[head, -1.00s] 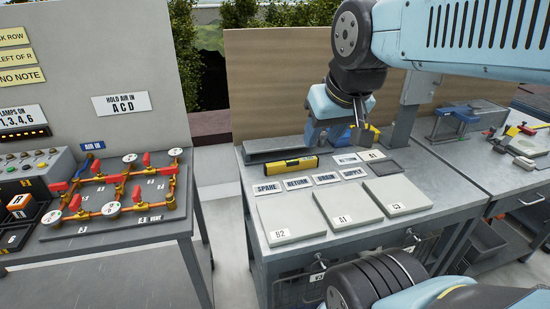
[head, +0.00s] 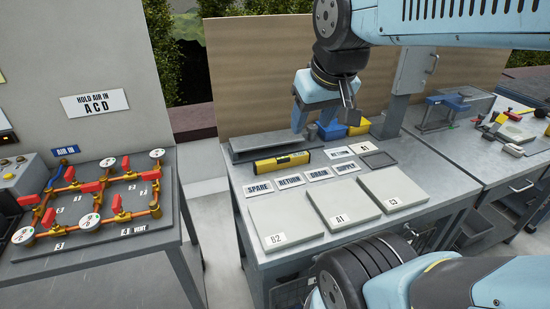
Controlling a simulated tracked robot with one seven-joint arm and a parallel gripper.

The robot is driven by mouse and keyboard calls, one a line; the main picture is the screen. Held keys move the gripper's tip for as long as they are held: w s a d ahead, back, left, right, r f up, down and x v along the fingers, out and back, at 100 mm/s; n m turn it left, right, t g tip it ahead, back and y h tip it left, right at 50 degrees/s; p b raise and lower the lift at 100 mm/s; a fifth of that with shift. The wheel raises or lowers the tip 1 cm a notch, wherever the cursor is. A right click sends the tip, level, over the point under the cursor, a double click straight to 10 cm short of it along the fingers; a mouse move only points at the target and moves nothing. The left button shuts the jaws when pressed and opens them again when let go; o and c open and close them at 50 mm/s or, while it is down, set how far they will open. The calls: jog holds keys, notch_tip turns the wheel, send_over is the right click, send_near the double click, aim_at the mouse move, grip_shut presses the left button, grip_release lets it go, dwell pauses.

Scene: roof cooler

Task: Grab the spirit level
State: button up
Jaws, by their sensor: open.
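The yellow and black spirit level (head: 282,163) lies flat near the back of the middle grey bench (head: 240,218), in the head view. It sits just in front of a raised grey ledge. My gripper (head: 298,130) is open and hangs above the back of the bench, behind and slightly right of the level's right end. It looks apart from the level and empty. The far finger is partly hidden, and the exact height over the bench is hard to tell.
Labelled cards (head: 290,181) and grey square plates (head: 283,222) lie in front of the level. Blue and yellow bins (head: 357,127) stand behind, right of my gripper. A pipe board (head: 95,195) is on the left bench. A clamp and tools lie on the right bench.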

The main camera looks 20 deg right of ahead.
jog(key=w+a+f+n+g+h, duration=0.3)
jog(key=w+a+f+n+h, duration=0.15)
jog(key=w+f+n, duration=0.5)
jog(key=w+a+f+n+g+h, duration=0.45)
jog(key=w+f, duration=0.25)
jog(key=w, duration=0.5)
jog(key=n+t+h, duration=0.3)
jog(key=n+h, duration=0.1)
send_near(268, 171)
jog(key=shift+g, duration=0.25)
jog(key=d, duration=0.1)
jog(key=w+d, duration=0.1)
jog(key=d, duration=0.2)
jog(key=shift+w+f, duration=0.3)
jog(key=shift+w, duration=0.05)
jog(key=shift+r+x, duration=0.15)
jog(key=shift+x, duration=1.25)
jog(key=shift+r+x, duration=0.15)
jog(key=shift+x, duration=1.3)
grip_shut()
